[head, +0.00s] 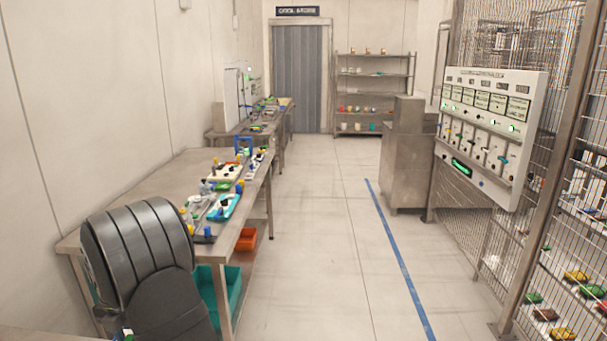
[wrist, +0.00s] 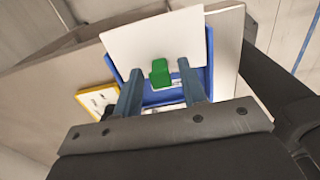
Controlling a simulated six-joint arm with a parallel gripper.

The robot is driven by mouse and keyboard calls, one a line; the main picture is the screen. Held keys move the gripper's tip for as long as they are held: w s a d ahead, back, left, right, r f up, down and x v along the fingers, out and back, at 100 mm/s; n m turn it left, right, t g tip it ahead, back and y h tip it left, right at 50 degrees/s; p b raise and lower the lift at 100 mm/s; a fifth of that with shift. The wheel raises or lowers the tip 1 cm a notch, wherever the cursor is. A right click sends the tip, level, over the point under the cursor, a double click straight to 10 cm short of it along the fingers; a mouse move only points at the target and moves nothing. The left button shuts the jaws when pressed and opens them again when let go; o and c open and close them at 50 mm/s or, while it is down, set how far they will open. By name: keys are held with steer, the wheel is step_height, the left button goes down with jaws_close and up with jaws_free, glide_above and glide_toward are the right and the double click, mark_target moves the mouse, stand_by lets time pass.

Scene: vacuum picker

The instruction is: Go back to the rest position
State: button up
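My gripper (wrist: 159,67) shows in the wrist view with two blue-grey fingers spread apart. A green block (wrist: 160,73) shows between the fingertips, with a visible gap on each side, so nothing appears gripped. The block shows against a flat white panel (wrist: 150,38). The panel overlaps a blue tray (wrist: 206,78) behind it. I cannot tell whether block and panel are joined. In the head view I cannot make out my gripper.
A long steel bench (head: 150,190) along the left wall carries small parts and trays. An orange bin (head: 246,239) and a teal bin (head: 207,290) sit beneath it. A control panel (head: 490,130) and wire fence stand right. The aisle floor (head: 320,240) is clear.

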steer(key=shift+r, duration=0.15)
steer(key=shift+w+r, duration=0.1)
steer(key=shift+r, duration=0.15)
step_height(320, 180, up, 17)
step_height(320, 180, down, 18)
steer(key=shift+r, duration=0.2)
steer(key=s, duration=0.8)
steer(key=shift+s, duration=0.15)
step_height(320, 180, up, 16)
steer(key=w+m, duration=0.1)
steer(key=m, duration=0.8)
steer(key=shift+w+r, duration=0.25)
